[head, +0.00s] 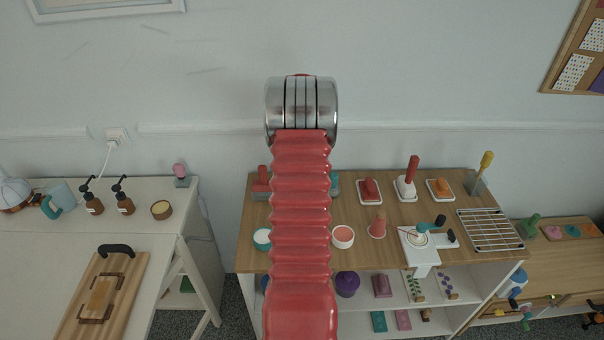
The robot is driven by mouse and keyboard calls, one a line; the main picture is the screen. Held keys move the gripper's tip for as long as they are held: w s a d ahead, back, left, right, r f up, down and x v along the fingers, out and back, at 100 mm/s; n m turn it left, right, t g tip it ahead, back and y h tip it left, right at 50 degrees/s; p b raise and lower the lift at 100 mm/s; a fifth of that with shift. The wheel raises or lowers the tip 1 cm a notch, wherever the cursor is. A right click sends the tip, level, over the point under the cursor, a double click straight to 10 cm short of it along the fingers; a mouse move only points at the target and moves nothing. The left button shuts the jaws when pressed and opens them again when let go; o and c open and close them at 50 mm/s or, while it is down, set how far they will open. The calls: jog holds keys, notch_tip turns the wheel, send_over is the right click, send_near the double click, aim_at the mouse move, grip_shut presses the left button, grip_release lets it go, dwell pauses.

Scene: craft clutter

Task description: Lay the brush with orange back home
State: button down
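I cannot pick out the brush with orange for certain. A small orange item (441,187) lies on a white tray (430,194) at the back right of the wooden-topped table; it is too small to tell whether it is a brush. My red ribbed arm rises through the middle of the head view and ends in a metal joint. My gripper does not show, so its state and anything in it are hidden. The arm covers part of the table's left side.
The wooden-topped table (385,250) also holds red items on white trays (369,190), a yellow-handled tool (484,170) in a stand, a wire rack (490,230), bowls (343,237) and a white device (420,252). A white table (30,270) with bottles and a board (118,290) stands left.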

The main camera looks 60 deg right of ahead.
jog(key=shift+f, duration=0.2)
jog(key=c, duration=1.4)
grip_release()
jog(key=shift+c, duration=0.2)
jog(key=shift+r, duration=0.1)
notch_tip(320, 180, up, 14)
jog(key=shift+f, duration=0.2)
